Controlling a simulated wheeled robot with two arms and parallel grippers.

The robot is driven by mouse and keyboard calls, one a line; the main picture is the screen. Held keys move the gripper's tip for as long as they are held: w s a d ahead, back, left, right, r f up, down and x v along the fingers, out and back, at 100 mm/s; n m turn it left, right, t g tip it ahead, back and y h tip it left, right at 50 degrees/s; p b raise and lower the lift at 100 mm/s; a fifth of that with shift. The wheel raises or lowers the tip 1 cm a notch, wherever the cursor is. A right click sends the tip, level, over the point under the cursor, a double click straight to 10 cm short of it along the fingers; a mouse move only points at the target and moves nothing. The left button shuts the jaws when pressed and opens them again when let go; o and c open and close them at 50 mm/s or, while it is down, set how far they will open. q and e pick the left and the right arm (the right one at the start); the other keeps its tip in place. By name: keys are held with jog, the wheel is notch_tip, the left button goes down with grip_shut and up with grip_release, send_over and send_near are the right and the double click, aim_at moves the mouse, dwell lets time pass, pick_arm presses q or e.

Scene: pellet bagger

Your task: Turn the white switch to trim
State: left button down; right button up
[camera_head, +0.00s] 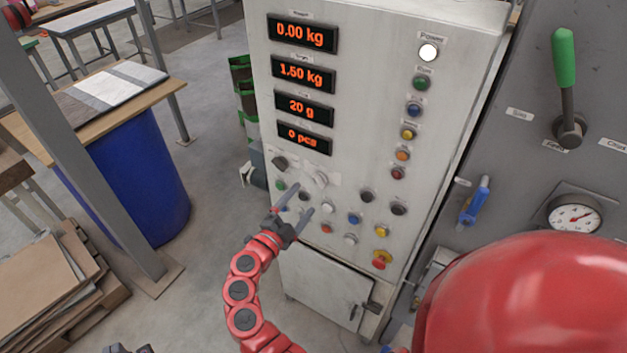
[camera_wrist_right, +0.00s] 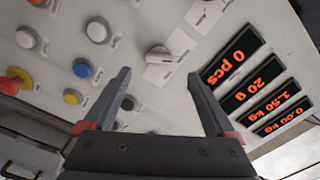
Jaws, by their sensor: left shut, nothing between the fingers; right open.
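The white switch (camera_head: 320,179) is a rotary knob on the light grey control panel (camera_head: 350,120), below the lowest display. In the right wrist view the white switch (camera_wrist_right: 158,54) shows ahead of the fingers, roughly between their tips, with pale label plates around it. My right gripper (camera_head: 293,197) is open, below and left of the switch in the head view. The right gripper (camera_wrist_right: 160,77) holds nothing and appears apart from the switch. The label lettering is too small to read. My left gripper (camera_head: 130,349) is shut and empty at the bottom edge, far from the panel.
A black knob (camera_head: 280,162) sits left of the white switch. Several coloured buttons surround it, including a blue button (camera_head: 354,219) and a red-yellow emergency button (camera_head: 382,259). A green-handled lever (camera_head: 564,60) stands at right.

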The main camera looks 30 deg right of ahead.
aim_at(317, 184)
jog(key=p+x, duration=0.1)
jog(key=x, duration=0.6)
jog(key=shift+s+f+p, duration=0.1)
jog(key=shift+p, duration=0.3)
jog(key=shift+c, duration=0.2)
jog(key=c, duration=1.3)
jog(key=shift+f+m+b, duration=0.2)
jog(key=shift+m+b, duration=0.2)
jog(key=shift+b, duration=0.35)
jog(key=shift+c, duration=0.2)
jog(key=m+b, duration=1)
jog(key=b, duration=0.7)
jog(key=shift+f, duration=0.1)
jog(key=shift+r+m+b, duration=0.25)
jog(key=shift+m+b, duration=0.45)
jog(key=shift+b, duration=0.55)
